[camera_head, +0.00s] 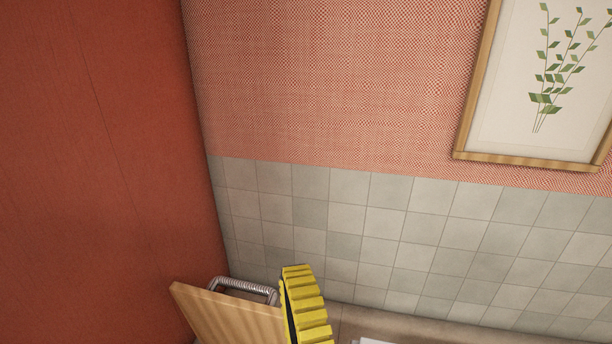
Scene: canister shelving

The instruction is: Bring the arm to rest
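My gripper is not in view, and I cannot make out any arm link for sure. A yellow ribbed, curved piece (306,308) with a dark inner edge rises from the bottom edge of the picture, left of the middle. I cannot tell what it belongs to. No canister or shelf can be made out.
A wooden board (228,318) stands tilted at the bottom left, touching or overlapping the yellow piece in the picture. A grey metal ribbed loop (243,288) shows behind it. A red panel (90,170) fills the left. A grey tiled wall (400,235) and framed plant picture (500,100) are behind.

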